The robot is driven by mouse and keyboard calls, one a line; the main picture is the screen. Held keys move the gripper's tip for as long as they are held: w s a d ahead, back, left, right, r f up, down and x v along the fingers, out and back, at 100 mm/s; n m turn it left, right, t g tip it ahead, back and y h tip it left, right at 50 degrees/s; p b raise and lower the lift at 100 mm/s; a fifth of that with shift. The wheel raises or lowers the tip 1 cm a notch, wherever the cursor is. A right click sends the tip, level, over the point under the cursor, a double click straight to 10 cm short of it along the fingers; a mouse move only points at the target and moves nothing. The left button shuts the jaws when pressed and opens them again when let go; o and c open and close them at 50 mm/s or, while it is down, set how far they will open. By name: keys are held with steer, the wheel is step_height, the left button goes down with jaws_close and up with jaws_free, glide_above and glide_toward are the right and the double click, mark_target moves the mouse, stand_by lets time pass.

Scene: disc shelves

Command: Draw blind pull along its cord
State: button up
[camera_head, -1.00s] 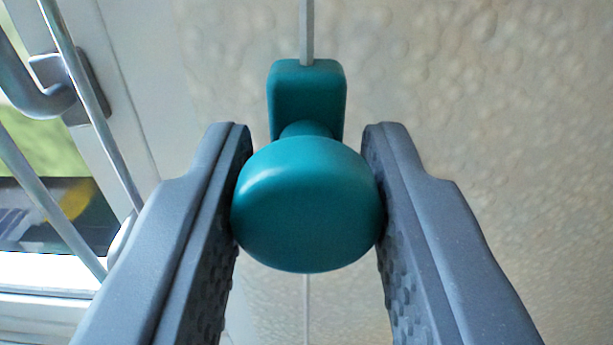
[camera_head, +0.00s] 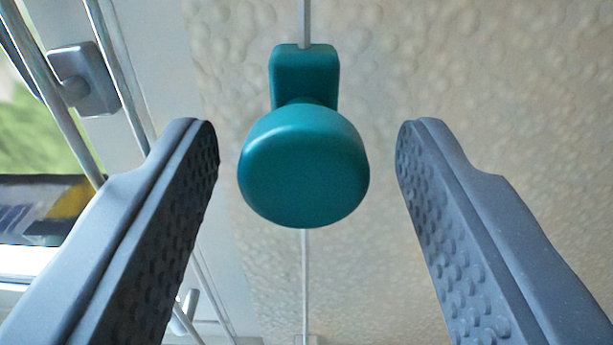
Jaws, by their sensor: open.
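The blind pull is a teal round knob (camera_head: 304,168) on a teal block (camera_head: 304,72). A thin pale cord (camera_head: 305,20) runs up from the block, and it shows again below the knob. My gripper (camera_head: 308,140) is open, with one finger on each side of the knob. Clear gaps show between the knob and both fingers, so it touches neither. The neck between knob and block is mostly hidden behind the knob.
A rough, bumpy beige wall (camera_head: 480,60) lies behind the cord. At the left are a window frame with a grey fitting (camera_head: 88,78) and slanted pale rods (camera_head: 120,75). The space right of my gripper looks clear.

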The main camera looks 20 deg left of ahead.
steer(key=b+v, duration=0.2)
steer(key=v, duration=1)
steer(key=shift+s, duration=0.3)
steer(key=s+d+r+m+h+b, duration=0.2)
steer(key=s+d+r+h, duration=0.1)
steer(key=r, duration=0.3)
steer(key=s+d+r+m+h+b, duration=0.1)
steer(key=s+d+r+h+b, duration=0.2)
steer(key=r, duration=0.4)
steer(key=s+a+r, duration=0.2)
steer(key=s+r, duration=0.1)
steer(key=s, duration=0.3)
steer(key=s+a+r+m+g, duration=0.1)
steer(key=s+a+r, duration=0.2)
steer(key=s, duration=0.3)
steer(key=shift+s+r+g+b, duration=0.25)
steer(key=shift+r+g+b, duration=0.1)
steer(key=shift+r, duration=0.5)
stand_by(0.5)
